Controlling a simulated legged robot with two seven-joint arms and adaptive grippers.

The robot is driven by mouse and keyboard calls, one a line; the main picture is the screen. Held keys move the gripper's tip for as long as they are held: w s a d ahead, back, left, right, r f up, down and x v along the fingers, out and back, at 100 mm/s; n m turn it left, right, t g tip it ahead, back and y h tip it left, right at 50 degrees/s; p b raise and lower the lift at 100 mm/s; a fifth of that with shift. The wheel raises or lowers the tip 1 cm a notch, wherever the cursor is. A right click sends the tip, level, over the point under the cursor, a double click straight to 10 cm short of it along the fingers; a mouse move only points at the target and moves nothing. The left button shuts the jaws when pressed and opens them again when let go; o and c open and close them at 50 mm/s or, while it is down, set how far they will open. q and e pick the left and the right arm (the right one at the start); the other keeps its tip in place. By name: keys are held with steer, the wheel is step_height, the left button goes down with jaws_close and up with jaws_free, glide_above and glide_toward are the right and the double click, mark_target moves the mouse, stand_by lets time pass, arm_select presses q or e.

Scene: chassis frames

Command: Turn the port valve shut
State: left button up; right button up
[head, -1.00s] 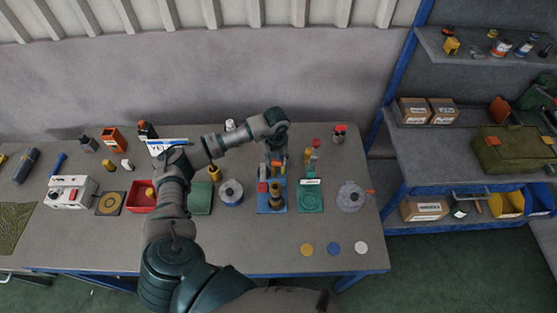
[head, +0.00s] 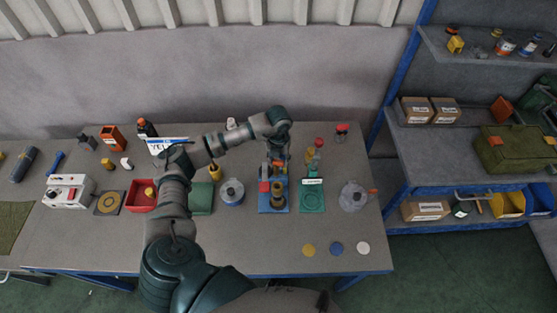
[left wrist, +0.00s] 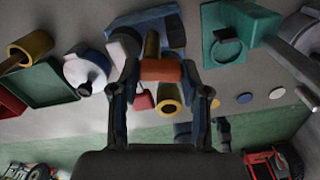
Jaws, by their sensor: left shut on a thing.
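A valve with a brass body (head: 278,195) stands on a blue base plate (head: 272,208) near the middle of the bench. A red block (head: 264,186) sits at its left side. My left gripper (head: 279,163) reaches down over this valve from behind. In the left wrist view, the fingers of my left gripper (left wrist: 160,78) stand either side of the valve's orange handle (left wrist: 160,71) and are shut on it. The brass pipe end (left wrist: 169,97) shows below the handle. The head view hides the exact finger contact. My right gripper is not in view.
A green-based fixture (head: 312,197) with a red top stands close to the right. A grey round flange (head: 353,197) is farther right, and a blue-rimmed round part (head: 231,192) is to the left. Three discs lie in front. The bench front is mostly clear.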

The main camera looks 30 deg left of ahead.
arm_select(q)
steer(key=shift+f+m+b, duration=0.15)
steer(key=shift+m+b, duration=0.4)
steer(key=shift+m, duration=0.15)
steer(key=m+b, duration=0.2)
steer(key=shift+s+m, duration=0.1)
steer(key=shift+m, duration=0.3)
steer(key=m+b, duration=0.2)
steer(key=m, duration=0.1)
steer(key=m+b, duration=0.1)
steer(key=m, duration=0.1)
steer(key=shift+s+a, duration=0.15)
steer(key=shift+s, duration=0.1)
steer(key=m+b, duration=0.2)
steer(key=m, duration=0.2)
steer(key=shift+s+a+m+b, duration=0.1)
steer(key=shift+m+b, duration=0.2)
steer(key=shift+b, duration=0.05)
steer(key=shift+r+m, duration=0.2)
steer(key=shift+m, duration=0.2)
steer(key=o, duration=1)
steer(key=shift+o, duration=0.7)
steer(key=shift+a, duration=0.1)
